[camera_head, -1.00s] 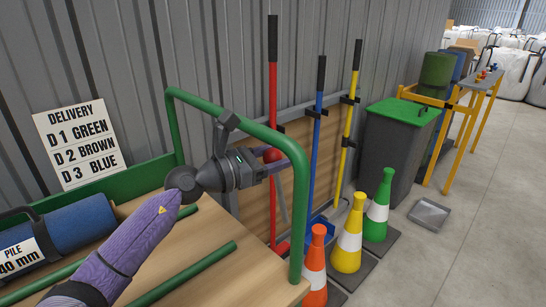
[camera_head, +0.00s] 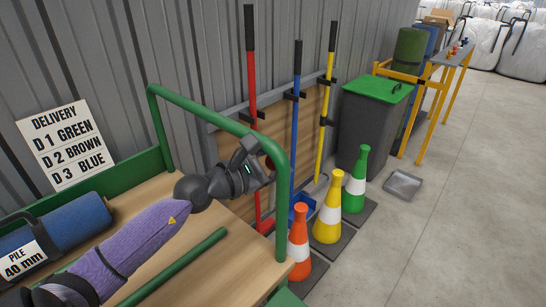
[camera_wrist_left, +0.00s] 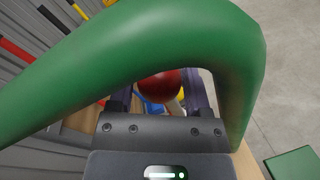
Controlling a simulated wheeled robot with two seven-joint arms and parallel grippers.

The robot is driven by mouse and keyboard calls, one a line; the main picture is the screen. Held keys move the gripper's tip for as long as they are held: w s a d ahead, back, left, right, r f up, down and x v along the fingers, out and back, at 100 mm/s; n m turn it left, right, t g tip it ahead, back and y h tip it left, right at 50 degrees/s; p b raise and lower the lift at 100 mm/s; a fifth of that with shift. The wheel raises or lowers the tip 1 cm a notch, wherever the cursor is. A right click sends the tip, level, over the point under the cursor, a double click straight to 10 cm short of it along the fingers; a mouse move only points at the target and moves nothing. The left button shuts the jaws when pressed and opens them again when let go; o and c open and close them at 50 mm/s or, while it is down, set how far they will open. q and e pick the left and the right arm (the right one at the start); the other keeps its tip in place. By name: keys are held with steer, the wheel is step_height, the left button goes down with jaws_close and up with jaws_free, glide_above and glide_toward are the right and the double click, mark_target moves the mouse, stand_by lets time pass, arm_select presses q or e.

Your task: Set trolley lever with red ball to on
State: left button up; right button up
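The trolley lever's red ball (camera_wrist_left: 160,86) shows in the left wrist view, just beyond the green rail and between my fingers. A short pale piece of the lever rod (camera_wrist_left: 174,107) shows below it. In the head view the ball is almost wholly hidden behind my left gripper (camera_head: 268,172). That gripper reaches to the right under the top bar of the trolley's green handle rail (camera_head: 218,110). Its two fingers stand apart on either side of the ball, with small gaps seeming to show. The lever's base and its marks are hidden. My right gripper is not in view.
The wooden trolley deck (camera_head: 232,255) carries a blue turf roll (camera_head: 70,230). Orange (camera_head: 299,242), yellow (camera_head: 328,212) and green (camera_head: 356,182) cones stand right of the trolley. Long-handled tools (camera_head: 252,90) hang on the wall. The floor at right is mostly clear.

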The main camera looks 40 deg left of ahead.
arm_select(q)
steer(key=shift+o, duration=1.4)
